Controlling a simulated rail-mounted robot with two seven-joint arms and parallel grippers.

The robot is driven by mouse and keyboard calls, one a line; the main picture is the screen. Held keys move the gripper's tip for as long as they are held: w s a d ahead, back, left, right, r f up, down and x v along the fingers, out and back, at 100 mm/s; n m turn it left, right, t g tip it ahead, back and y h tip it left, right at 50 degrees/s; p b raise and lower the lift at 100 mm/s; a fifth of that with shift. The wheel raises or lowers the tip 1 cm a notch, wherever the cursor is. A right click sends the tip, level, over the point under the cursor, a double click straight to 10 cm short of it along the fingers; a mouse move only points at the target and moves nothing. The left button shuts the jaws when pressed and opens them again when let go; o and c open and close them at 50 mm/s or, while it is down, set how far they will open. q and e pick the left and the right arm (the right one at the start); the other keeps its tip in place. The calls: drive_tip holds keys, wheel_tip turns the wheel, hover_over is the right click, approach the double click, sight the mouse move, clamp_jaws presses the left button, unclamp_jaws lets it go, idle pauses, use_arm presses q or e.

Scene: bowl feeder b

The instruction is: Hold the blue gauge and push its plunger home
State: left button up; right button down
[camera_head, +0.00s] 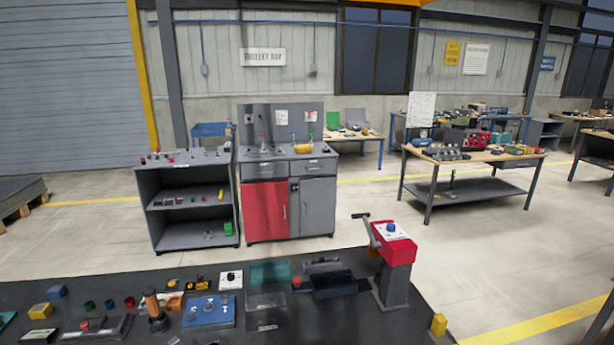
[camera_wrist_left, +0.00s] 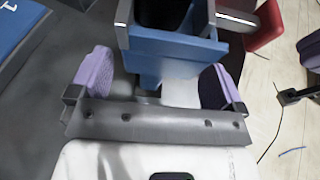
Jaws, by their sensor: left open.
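My left gripper (camera_wrist_left: 158,88) shows in the left wrist view, with purple finger pads wide apart; it is open. A blue block-like body (camera_wrist_left: 175,58) with a dark top and grey metal edges shows between and beyond the fingers. I cannot tell whether it is the gauge, or whether the fingers touch it. In the head view a flat blue plate (camera_head: 222,317) with small round fittings lies on the dark bench, and a small blue block (camera_head: 56,292) lies at the bench's left. No plunger can be made out clearly. My right gripper is in neither view.
The dark bench (camera_head: 120,275) holds several small parts, a teal tray (camera_head: 270,271) and a red-headed stand (camera_head: 398,250) at its right. A grey shelf (camera_head: 150,222) and a red-doored cabinet (camera_head: 265,213) stand behind. Open floor lies to the right.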

use_arm(q)
drive_tip(key=a+f+p+v, duration=0.1)
drive_tip(key=f+p+v, duration=0.1)
drive_tip(key=v, duration=1.7)
drive_tip(key=shift+s+f+p, duration=0.3)
drive_tip(key=shift+s+p, duration=0.1)
drive_tip(key=shift+p, duration=0.25)
